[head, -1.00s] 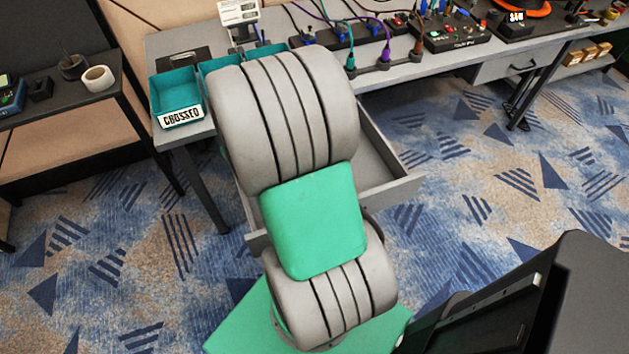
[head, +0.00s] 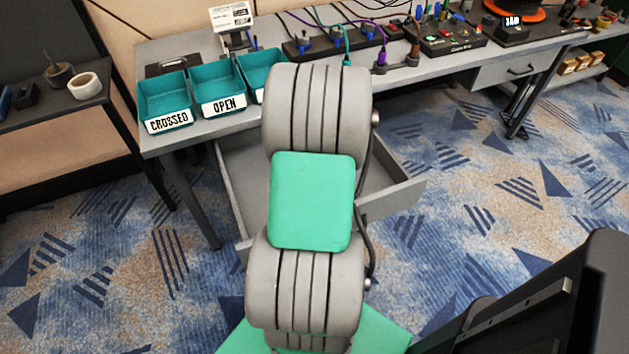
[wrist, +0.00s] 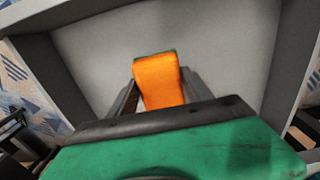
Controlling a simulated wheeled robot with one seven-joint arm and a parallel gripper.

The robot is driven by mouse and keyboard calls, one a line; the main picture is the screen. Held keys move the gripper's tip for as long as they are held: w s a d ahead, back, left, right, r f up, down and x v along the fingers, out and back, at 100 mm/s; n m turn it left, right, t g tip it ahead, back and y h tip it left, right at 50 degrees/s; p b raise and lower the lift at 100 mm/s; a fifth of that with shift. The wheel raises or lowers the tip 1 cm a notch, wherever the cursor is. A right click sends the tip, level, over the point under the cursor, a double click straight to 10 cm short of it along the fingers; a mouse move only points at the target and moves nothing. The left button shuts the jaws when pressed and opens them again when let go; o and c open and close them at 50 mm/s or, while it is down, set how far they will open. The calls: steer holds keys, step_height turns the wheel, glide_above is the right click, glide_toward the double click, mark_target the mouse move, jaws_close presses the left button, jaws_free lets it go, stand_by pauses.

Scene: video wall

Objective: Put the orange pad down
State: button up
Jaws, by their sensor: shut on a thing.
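The orange pad (wrist: 160,82) shows in the wrist view, with a thin green edge at its far end. My gripper (wrist: 159,88) is shut on the pad, one dark finger on each side of it. Pad and gripper are over the grey inside of an open drawer (wrist: 222,45). I cannot tell whether the pad touches the drawer floor. In the head view the drawer (head: 395,198) is pulled out under the bench. There my own arm hides the pad, my gripper and the drawer's middle.
Teal bins stand on the bench (head: 190,138), among them one labelled CROSSED (head: 165,100) and one labelled OPEN (head: 217,88). Cabled devices fill the bench's back. A side table (head: 60,118) with a white roll (head: 84,85) stands left. Carpet is clear right of the drawer.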

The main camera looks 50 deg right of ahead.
steer(key=w+f, duration=0.2)
steer(key=f, duration=0.1)
steer(key=w+f, duration=0.1)
steer(key=f, duration=0.1)
steer(key=shift+w+a, duration=0.15)
steer(key=shift+w, duration=0.25)
steer(key=shift+f+b, duration=0.35)
steer(key=shift+f, duration=1)
steer(key=shift+f, duration=0.25)
steer(key=o, duration=1.2)
steer(key=shift+r, duration=0.1)
